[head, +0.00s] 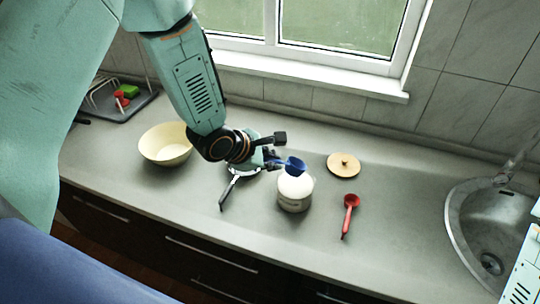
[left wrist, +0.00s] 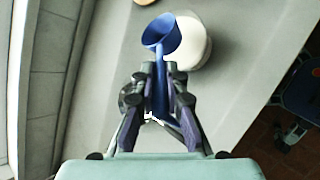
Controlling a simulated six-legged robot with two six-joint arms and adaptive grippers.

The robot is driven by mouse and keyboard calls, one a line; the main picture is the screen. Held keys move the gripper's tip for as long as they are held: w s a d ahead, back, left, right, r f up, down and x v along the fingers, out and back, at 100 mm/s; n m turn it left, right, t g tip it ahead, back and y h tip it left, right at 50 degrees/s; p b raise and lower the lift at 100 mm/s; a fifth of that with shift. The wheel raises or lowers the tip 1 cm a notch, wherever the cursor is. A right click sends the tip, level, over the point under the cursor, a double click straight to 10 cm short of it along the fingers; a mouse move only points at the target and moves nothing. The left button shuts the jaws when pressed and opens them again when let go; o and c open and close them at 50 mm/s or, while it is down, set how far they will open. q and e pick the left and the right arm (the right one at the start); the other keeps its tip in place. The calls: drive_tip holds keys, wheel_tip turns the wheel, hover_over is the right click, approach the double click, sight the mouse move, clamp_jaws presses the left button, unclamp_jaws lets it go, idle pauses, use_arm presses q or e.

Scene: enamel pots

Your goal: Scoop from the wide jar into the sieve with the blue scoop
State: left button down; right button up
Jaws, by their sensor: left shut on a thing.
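My left gripper (head: 272,157) is shut on the handle of the blue scoop (head: 295,167). The scoop's bowl is over the top of the white wide jar (head: 294,196). In the left wrist view the scoop (left wrist: 162,35) overlaps the jar's left side, and the jar (left wrist: 197,46) looks white on top; I cannot tell whether the bowl touches it or holds anything. The sieve (head: 226,194) lies left of the jar, partly hidden under my left gripper, its dark handle pointing to the front. My right gripper is not in view.
A red scoop (head: 349,214) lies right of the jar, and a round wooden lid (head: 343,165) lies behind it. A cream bowl (head: 165,147) stands at left, near a dish rack (head: 117,104). A sink (head: 490,232) is at right. The counter before the sink is clear.

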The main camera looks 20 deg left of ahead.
use_arm(q)
drive_tip(key=shift+w+d+f, duration=0.15)
drive_tip(key=shift+f, duration=0.1)
drive_tip(key=shift+d+f+g+y+b, duration=0.3)
drive_tip(key=shift+f+b, duration=0.4)
drive_tip(key=shift+b, duration=0.15)
wheel_tip(320, 180, down, 6)
drive_tip(key=t+h+b, duration=0.1)
drive_tip(key=b, duration=0.7)
drive_tip(key=shift+w+f+b, duration=0.25)
drive_tip(key=shift+b, duration=0.05)
drive_tip(key=shift+d, duration=0.15)
drive_tip(key=shift+w+r, duration=0.1)
drive_tip(key=shift+r, duration=0.05)
idle(0.5)
